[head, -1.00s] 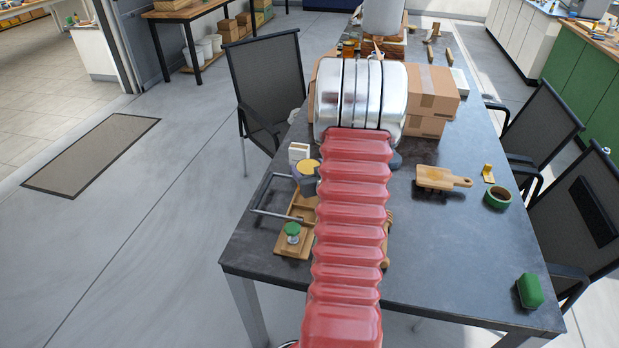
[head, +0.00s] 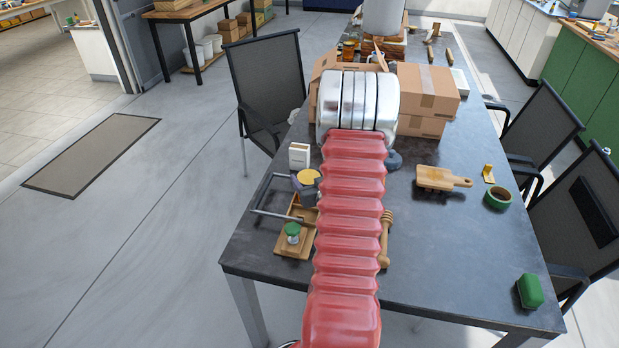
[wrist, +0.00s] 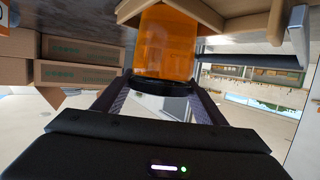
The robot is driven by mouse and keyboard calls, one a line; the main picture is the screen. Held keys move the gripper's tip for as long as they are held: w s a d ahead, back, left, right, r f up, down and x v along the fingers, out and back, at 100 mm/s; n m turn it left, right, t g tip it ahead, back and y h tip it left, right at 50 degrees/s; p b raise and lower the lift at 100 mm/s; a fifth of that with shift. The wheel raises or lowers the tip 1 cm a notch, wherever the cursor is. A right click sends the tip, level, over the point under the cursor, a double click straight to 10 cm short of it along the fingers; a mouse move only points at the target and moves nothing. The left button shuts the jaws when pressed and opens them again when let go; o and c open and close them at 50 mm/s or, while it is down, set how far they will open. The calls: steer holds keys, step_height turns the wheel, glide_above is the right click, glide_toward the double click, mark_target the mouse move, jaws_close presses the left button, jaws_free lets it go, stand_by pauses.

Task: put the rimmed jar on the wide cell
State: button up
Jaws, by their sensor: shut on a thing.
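My gripper (wrist: 160,100) is shut on an amber jar (wrist: 166,40) with a dark rim, which I take as the rimmed jar. In the head view a yellow disc (head: 309,177), apparently the jar's top, shows beside a purplish finger; my red arm hides most of the gripper. The wooden tray (head: 283,244) lies just nearer than the jar on the table's left side, and its wooden edge (wrist: 240,22) is close to the jar in the wrist view. I cannot tell whether the jar touches the tray. The wide cell cannot be made out for certain.
A metal bar frame (head: 268,212) stands at the tray's left. A green-topped piece (head: 292,231) sits on the tray's near end. A white box (head: 299,156) is behind, a honey dipper (head: 385,240) to the right. Cardboard boxes (head: 430,90) stand farther back.

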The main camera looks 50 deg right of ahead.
steer(key=o, duration=1.7)
steer(key=shift+f, duration=0.1)
steer(key=v, duration=1.2)
